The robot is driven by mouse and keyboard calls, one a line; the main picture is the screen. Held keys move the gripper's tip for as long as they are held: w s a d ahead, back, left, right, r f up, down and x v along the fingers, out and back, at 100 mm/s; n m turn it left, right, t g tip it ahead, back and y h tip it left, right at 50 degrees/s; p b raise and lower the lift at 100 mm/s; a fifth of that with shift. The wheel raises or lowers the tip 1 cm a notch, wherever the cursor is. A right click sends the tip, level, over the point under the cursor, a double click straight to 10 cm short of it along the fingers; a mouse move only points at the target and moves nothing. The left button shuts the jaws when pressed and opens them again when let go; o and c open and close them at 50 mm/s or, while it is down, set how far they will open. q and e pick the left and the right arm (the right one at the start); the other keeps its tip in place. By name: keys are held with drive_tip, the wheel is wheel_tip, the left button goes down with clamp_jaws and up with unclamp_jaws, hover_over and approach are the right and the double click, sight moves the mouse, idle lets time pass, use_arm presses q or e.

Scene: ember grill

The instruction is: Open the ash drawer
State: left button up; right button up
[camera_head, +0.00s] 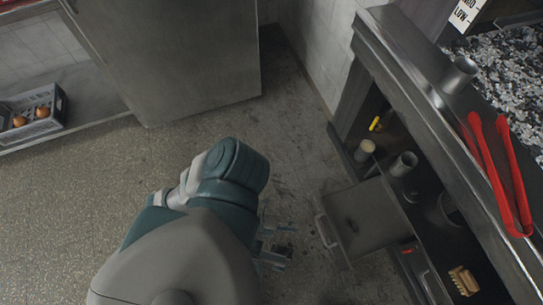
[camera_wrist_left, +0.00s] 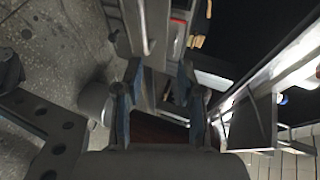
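A grey metal box-like unit with a flat top (camera_head: 366,213) juts out from the grill counter at centre right in the head view. I take it to be the ash drawer; how far it is open I cannot tell. Its bar handle (camera_head: 323,231) is on its left side. A pale curved bar, likely this handle (camera_wrist_left: 148,32), shows at the top of the left wrist view. My left gripper (camera_head: 280,246) is left of the handle, apart from it. Its two fingers (camera_wrist_left: 158,85) are spread in the left wrist view, with nothing seen held. My right gripper is in neither view.
The grill counter (camera_head: 430,115) runs down the right side, with red tongs (camera_head: 492,165) and a metal cup (camera_head: 459,75) on it. A steel cabinet (camera_head: 180,60) stands at the back. Floor (camera_head: 60,220) is clear at left.

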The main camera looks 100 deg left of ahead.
use_arm(q)
drive_tip(key=f+v, duration=0.1)
drive_tip(key=v, duration=0.6)
drive_tip(key=shift+s+r+p, duration=0.15)
drive_tip(key=shift+s+p, duration=0.25)
drive_tip(key=shift+s, duration=0.05)
drive_tip(key=shift+d, duration=0.1)
idle(0.4)
drive_tip(key=shift+w, duration=0.1)
